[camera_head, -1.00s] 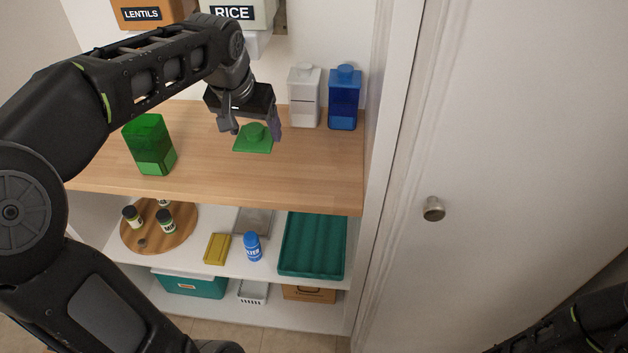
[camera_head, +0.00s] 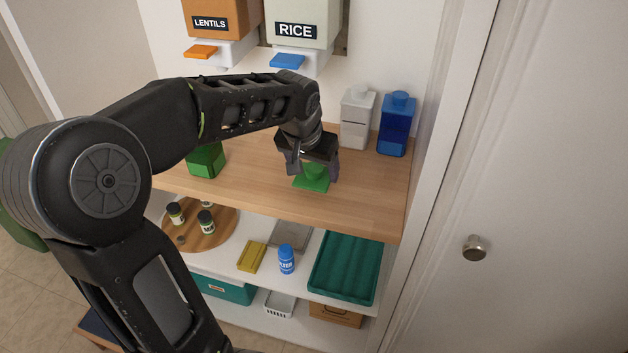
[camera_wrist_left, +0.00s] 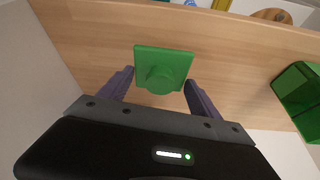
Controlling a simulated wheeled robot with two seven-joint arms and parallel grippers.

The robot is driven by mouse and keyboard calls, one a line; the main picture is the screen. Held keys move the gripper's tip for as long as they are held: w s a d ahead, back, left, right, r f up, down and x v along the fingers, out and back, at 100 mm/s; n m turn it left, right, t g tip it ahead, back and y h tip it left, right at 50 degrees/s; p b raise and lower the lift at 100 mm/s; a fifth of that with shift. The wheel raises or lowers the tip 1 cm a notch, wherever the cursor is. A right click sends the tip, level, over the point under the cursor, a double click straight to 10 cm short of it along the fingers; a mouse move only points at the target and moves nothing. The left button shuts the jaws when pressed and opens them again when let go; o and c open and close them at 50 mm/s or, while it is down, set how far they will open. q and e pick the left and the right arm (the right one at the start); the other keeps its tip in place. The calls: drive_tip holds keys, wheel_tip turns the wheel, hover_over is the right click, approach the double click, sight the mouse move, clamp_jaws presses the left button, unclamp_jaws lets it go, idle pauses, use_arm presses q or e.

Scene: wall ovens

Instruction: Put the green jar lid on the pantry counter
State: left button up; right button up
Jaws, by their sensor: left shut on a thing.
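The green jar lid (camera_head: 311,182) is a flat square with a round knob, at or just above the wooden pantry counter (camera_head: 260,190); I cannot tell whether it touches. My left gripper (camera_head: 312,168) reaches down over it and is shut on it. In the left wrist view the lid (camera_wrist_left: 163,68) shows between the fingers (camera_wrist_left: 160,88). The green jar (camera_head: 206,162) stands on the counter to the left, partly hidden by my left arm. It also shows at the right of the wrist view (camera_wrist_left: 300,88). My right gripper is out of view.
A white jar (camera_head: 356,120) and a blue jar (camera_head: 396,127) stand at the counter's back right. Lentils (camera_head: 222,22) and rice (camera_head: 298,25) dispensers hang above. The shelf below holds a teal tray (camera_head: 345,268), a blue shaker (camera_head: 286,260) and a wooden turntable (camera_head: 222,228). Bare counter surrounds the lid.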

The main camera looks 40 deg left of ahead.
sight(314, 179)
use_arm(q)
drive_tip(key=shift+f, duration=1.9)
drive_tip(key=shift+f, duration=0.25)
drive_tip(key=o, duration=1.6)
drive_tip(key=shift+r, duration=0.1)
drive_tip(key=shift+o, duration=0.2)
drive_tip(key=shift+r, duration=0.1)
drive_tip(key=shift+r, duration=0.2)
drive_tip(key=v, duration=1.1)
drive_tip(key=shift+s+r, duration=0.25)
drive_tip(key=shift+r, duration=0.1)
